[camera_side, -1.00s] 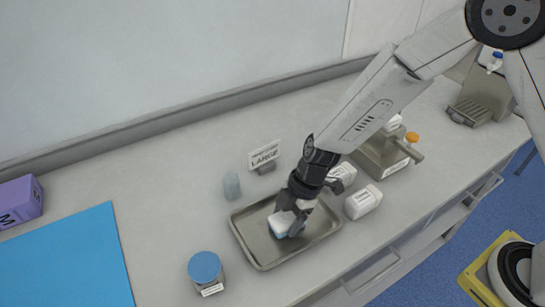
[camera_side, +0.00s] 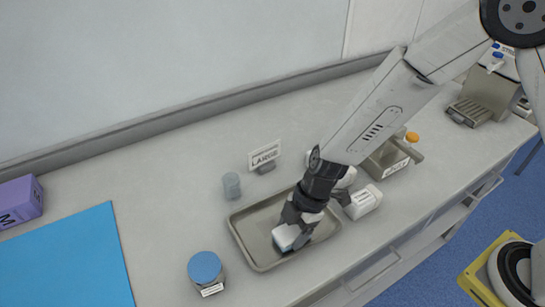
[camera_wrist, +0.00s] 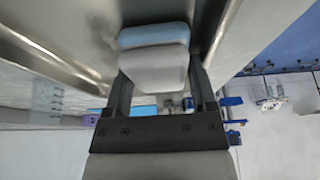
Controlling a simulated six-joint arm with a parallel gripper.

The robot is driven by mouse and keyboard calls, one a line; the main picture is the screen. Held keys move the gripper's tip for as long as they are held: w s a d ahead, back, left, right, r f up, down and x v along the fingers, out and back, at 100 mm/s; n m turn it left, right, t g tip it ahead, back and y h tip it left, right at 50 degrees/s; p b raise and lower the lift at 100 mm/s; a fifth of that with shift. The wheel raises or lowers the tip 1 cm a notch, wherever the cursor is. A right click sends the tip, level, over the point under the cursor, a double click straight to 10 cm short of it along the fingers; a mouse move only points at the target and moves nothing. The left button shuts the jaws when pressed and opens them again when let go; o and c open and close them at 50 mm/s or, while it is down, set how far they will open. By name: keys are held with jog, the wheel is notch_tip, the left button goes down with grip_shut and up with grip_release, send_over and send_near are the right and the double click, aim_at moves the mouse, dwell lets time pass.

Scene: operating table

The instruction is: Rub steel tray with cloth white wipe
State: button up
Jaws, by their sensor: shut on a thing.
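The steel tray (camera_side: 252,240) is a shallow grey metal tray with a raised rim on the counter. My gripper (camera_side: 294,226) is over the tray's right half, pointing down. It is shut on the white wipe (camera_side: 288,237), a white block with a light blue face, which is low in the tray. The wrist view shows the wipe (camera_wrist: 154,68) between the two dark fingers, its blue side toward the tray surface. I cannot tell for certain whether the wipe touches the tray floor.
A blue-lidded jar (camera_side: 205,268) stands left of the tray, and a clear cup (camera_side: 232,186) behind it. A LARGE sign (camera_side: 264,157) stands further back. A white bottle (camera_side: 363,202) is close on the right. A blue mat (camera_side: 65,260) lies far left.

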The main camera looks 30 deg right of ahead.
aim_at(267, 217)
jog(key=shift+a, duration=0.3)
jog(key=shift+w, duration=0.1)
jog(key=shift+w, duration=0.1)
jog(key=shift+w+f, duration=0.1)
jog(key=shift+w, duration=1.5)
jog(key=shift+w, duration=0.2)
jog(key=shift+w, duration=1.6)
jog(key=shift+r, duration=0.25)
